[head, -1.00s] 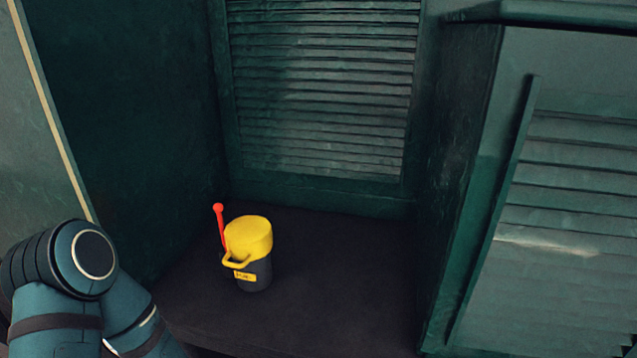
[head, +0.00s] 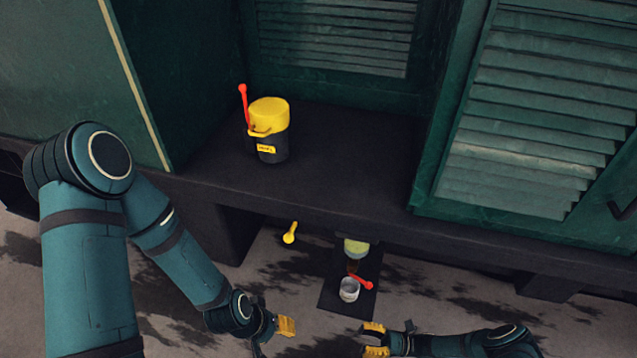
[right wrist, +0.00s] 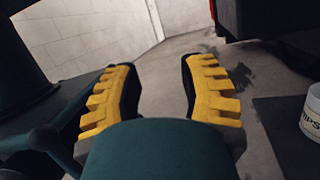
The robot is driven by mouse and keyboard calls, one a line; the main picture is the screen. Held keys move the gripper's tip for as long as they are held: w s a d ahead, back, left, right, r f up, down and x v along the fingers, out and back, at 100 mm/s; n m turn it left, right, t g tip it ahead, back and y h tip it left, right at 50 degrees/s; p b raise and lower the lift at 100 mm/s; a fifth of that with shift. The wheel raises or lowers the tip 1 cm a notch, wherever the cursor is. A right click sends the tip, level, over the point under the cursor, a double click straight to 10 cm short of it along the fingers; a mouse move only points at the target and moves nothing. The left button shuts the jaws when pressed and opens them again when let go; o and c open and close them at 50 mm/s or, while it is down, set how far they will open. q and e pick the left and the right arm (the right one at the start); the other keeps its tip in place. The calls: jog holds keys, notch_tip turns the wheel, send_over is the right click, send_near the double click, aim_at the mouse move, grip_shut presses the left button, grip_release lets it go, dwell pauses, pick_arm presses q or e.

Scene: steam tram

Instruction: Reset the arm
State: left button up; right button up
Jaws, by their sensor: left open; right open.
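My left gripper (head: 284,329) has yellow fingertips and hangs low in the head view, with nothing seen in it. My right gripper (head: 374,339) lies to its right at the bottom of the head view. In the right wrist view its two yellow-toothed fingers (right wrist: 160,98) stand wide apart with only floor between them. Both grippers are apart from the objects around them.
A yellow-lidded dark canister (head: 274,148) stands on the dark ledge (head: 330,170) beside a red-knobbed stick (head: 244,105). Below are a yellow-knobbed piece (head: 290,233), a dark mat (head: 337,300), a white cup (head: 349,290) and a red-handled item (head: 361,282). Green louvred panels rise behind.

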jog(key=s+a+r+n+g+h, duration=0.2)
jog(key=s+r+n+g+h, duration=0.25)
jog(key=s+n+h, duration=0.7)
notch_tip(320, 180, up, 8)
jog(key=w+d+n+t+h, duration=0.1)
jog(key=w+n+t+h, duration=0.1)
jog(key=n+t+h, duration=0.3)
jog(key=w+a+r+n, duration=0.2)
jog(key=w+r, duration=0.2)
jog(key=w, duration=0.1)
jog(key=shift+r, duration=0.4)
jog(key=shift+w+a+h, duration=0.1)
jog(key=shift+h, duration=0.25)
dwell(4.7)
